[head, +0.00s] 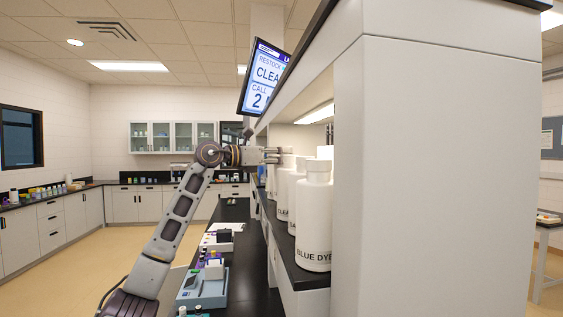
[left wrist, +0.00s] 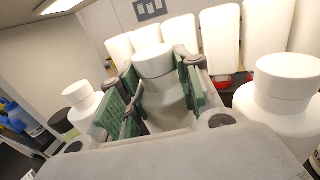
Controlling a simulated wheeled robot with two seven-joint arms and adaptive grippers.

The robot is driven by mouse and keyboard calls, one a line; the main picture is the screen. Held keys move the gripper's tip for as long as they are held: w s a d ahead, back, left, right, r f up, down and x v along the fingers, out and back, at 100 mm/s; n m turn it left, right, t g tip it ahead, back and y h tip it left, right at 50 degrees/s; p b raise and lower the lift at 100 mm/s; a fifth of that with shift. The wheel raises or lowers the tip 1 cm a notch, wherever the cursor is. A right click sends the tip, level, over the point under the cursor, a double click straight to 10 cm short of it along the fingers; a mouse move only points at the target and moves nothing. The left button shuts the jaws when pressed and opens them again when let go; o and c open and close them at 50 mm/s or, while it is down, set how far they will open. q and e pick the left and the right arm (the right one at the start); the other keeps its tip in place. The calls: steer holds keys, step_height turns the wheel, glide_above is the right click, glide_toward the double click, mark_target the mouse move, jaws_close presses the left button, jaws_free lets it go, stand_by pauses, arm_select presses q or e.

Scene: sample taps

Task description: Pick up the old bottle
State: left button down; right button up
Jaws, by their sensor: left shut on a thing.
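My left gripper (head: 276,155) reaches from the left into the shelf bay among white bottles. In the left wrist view its green-padded fingers (left wrist: 160,80) are shut on a white bottle (left wrist: 154,60) at its upper part, below the cap. That bottle stands roughly upright between the pads; its label and base are hidden. I cannot tell from its surface whether it is the old bottle. My right gripper is not in view.
A bottle labelled BLUE DYE (head: 314,225) stands at the near shelf end. In the wrist view, white bottles flank the gripper at left (left wrist: 82,100) and right (left wrist: 275,95), with several tall white containers (left wrist: 180,40) behind. A blue-grey device (head: 203,288) sits on the black counter below.

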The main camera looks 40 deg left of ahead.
arm_select(q)
steer(key=shift+r+p, duration=0.75)
steer(key=shift+r, duration=3)
